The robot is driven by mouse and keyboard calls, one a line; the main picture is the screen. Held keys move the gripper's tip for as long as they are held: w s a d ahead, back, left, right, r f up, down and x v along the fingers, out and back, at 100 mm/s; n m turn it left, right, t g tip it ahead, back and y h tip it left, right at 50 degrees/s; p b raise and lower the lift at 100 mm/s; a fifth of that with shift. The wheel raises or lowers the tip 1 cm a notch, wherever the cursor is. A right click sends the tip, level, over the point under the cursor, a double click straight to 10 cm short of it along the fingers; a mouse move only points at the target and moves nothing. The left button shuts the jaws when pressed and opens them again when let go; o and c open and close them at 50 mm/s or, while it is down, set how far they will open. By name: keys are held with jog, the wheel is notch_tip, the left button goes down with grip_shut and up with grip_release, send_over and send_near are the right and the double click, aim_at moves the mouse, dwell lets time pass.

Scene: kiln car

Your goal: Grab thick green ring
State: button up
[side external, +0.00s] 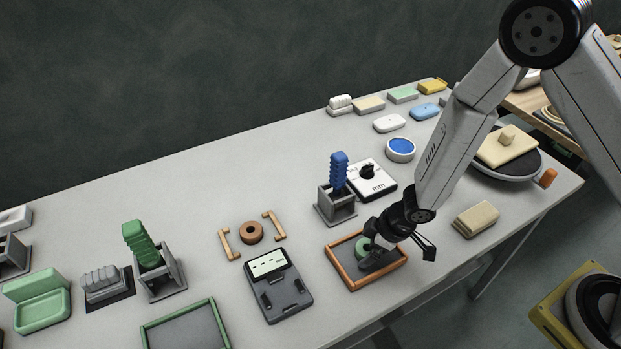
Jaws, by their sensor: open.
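The thick green ring (362,247) lies inside a shallow tray with an orange-brown rim (347,279), in the middle right of the side external view. My gripper (392,254) is open, with its fingers spread over the tray. One finger reaches down beside the ring and partly covers it; the other sticks out to the right above the tray's right rim. I cannot tell whether the near finger touches the ring.
Left of the tray stands a dark device with a pale display (283,291). Behind are a grey holder with a blue grip (339,178) and a white dial box (370,180). A beige block (475,219) lies right. A brown ring (251,232) sits between two brackets.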

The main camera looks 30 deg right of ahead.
jog(key=c, duration=1.2)
jog(key=shift+o, duration=0.2)
jog(key=shift+r, duration=0.2)
notch_tip(320, 180, up, 10)
jog(key=shift+f, duration=0.25)
dwell(0.9)
